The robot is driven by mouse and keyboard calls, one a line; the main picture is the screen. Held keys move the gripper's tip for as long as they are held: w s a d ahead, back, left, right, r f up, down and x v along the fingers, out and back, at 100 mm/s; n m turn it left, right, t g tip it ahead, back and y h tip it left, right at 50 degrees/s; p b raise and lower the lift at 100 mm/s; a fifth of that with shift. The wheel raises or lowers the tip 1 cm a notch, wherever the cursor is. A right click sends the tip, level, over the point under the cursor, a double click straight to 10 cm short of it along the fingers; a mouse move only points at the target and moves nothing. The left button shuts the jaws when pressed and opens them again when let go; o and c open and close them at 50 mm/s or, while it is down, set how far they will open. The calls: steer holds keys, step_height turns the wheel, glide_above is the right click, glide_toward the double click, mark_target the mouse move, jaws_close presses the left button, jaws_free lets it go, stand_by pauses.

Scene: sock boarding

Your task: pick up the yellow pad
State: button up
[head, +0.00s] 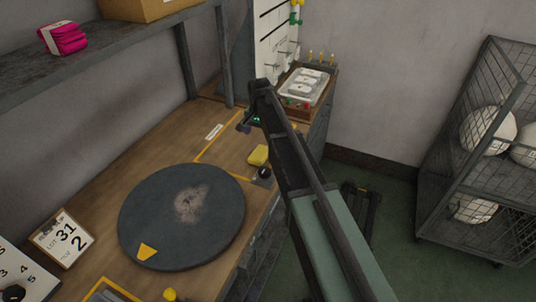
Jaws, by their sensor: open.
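The yellow pad (258,155) lies on the wooden bench (152,133), near its front edge and beyond the round dark turntable. It looks like a small block, and its top and near side show. My arm reaches in from the lower right and bends down at its far end. My gripper (246,125) is small and dark there, partly hidden by my arm. It appears open and apart from the pad, a little farther back along the bench. I cannot see anything between its fingers.
The dark turntable (163,234) with a yellow wedge mark fills the near bench. A black knob (264,172) stands next to the pad. A tray of white items (306,86) is at the back. A shelf (105,52) overhangs the left; a wire cage (478,150) stands right.

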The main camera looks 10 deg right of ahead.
mark_target(261, 151)
steer(key=f+b, duration=0.6)
steer(key=f, duration=0.1)
steer(key=f+b, duration=0.3)
steer(key=f, duration=0.1)
steer(key=shift+w+b, duration=0.3)
steer(key=shift+b, duration=0.1)
steer(key=shift+r, duration=0.3)
steer(key=c, duration=1)
steer(key=shift+r+p, duration=0.1)
steer(key=shift+p, duration=0.25)
step_height(261, 151, up, 20)
steer(key=p, duration=2)
